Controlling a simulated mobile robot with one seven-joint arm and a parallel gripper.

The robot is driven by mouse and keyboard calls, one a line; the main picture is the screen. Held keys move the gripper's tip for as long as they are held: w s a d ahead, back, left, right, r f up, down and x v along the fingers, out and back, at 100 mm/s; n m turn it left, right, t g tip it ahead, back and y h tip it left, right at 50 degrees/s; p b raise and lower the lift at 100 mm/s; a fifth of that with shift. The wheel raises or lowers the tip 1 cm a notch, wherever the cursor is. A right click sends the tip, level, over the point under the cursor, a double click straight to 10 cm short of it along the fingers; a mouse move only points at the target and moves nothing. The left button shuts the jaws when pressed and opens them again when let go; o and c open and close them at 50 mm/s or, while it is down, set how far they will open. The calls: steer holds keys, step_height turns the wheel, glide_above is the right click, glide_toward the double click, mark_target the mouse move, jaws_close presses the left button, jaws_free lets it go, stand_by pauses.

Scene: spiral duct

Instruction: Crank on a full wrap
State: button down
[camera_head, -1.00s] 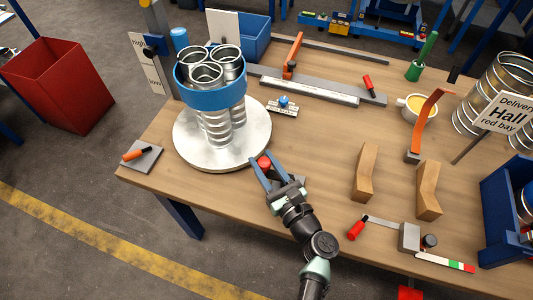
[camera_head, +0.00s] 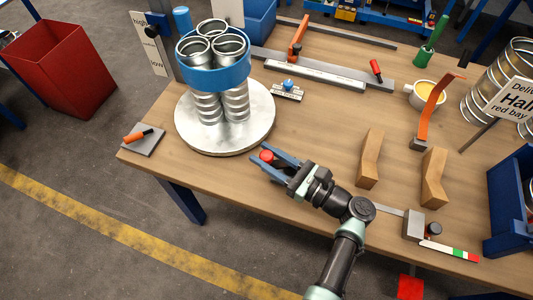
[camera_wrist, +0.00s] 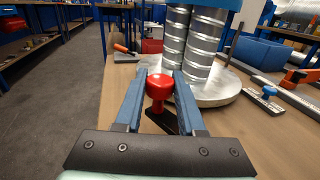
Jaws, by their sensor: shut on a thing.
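My gripper (camera_head: 270,158) is shut on a red knob (camera_head: 267,156) at the near right edge of a round silver turntable (camera_head: 254,140). The wrist view shows the red knob (camera_wrist: 159,84) between the two blue-grey fingers, with a dark crank bar (camera_wrist: 163,121) below it. Three upright spiral metal ducts (camera_head: 237,104) stand bundled on the turntable. A wide blue band (camera_head: 213,78) goes around them near the top; its far side is hidden. A blue roll (camera_head: 182,20) is on the post behind them.
An orange-handled tool (camera_head: 137,136) lies on a grey pad at the left table edge. A red bin (camera_head: 66,70) stands on the floor left.

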steer(key=c, duration=0.5)
jaws_free()
steer(key=v, duration=1.3)
